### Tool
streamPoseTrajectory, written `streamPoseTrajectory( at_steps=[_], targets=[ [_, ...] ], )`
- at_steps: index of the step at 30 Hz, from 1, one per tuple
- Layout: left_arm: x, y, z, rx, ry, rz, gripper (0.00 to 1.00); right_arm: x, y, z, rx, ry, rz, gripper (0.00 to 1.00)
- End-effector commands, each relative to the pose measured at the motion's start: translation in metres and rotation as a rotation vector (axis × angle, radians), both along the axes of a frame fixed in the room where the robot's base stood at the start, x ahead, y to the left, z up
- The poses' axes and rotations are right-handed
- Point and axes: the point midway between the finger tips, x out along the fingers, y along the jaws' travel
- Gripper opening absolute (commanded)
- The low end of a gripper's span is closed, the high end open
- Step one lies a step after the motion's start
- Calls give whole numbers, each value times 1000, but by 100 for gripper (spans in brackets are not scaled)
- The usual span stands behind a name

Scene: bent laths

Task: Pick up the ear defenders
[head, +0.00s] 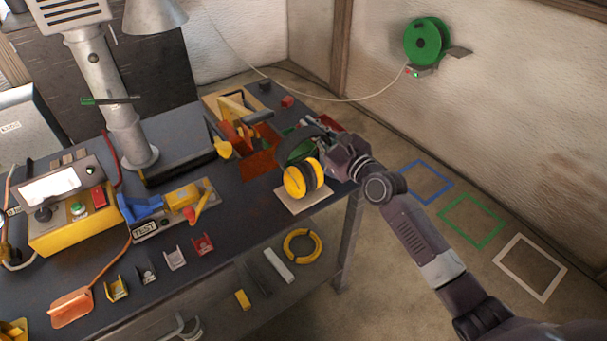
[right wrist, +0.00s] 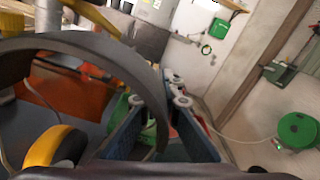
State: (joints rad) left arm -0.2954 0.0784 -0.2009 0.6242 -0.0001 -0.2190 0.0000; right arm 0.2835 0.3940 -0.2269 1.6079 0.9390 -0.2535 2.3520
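The ear defenders have yellow cups (head: 301,179) and a dark headband (head: 291,146). They stand on a beige square board (head: 318,201) at the table's right end. My right gripper (head: 318,142) is at the headband, behind and above the cups. In the right wrist view the headband (right wrist: 95,48) arches close to the camera and runs down between the two fingers (right wrist: 158,128). The fingers look apart, with a gap around the band; contact cannot be told. A yellow cup (right wrist: 50,146) shows at lower left there. My left gripper is not in view.
A wooden tool tray (head: 232,104) and red bins (head: 259,163) stand close behind the ear defenders. A yellow control box (head: 75,232) and a lamp (head: 155,16) are further left. A yellow ring (head: 302,246) lies on the lower shelf. Coloured floor frames (head: 471,221) lie right of the table.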

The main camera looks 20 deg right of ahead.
Motion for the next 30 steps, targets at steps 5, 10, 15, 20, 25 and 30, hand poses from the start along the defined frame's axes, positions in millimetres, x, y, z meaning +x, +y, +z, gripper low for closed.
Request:
streamPoseTrajectory(
  at_steps=[5, 10, 15, 20, 25, 30],
  targets=[
    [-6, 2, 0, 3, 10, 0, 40, 0, 0, 0, 1, -1, 0, 0],
    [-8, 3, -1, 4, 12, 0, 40, 0, 0, 0, 1, -1, 0, 0],
    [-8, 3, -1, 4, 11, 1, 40, 0, 0, 2, 3, -2, 0, 0],
    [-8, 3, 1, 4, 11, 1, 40, 0, 0, 5, 4, -4, 1, 0],
    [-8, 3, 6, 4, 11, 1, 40, 0, 1, 22, 6, -7, 1, 0],
    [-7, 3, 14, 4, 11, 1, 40, 0, 1, 59, 8, -9, 1, 0]
  ],
)
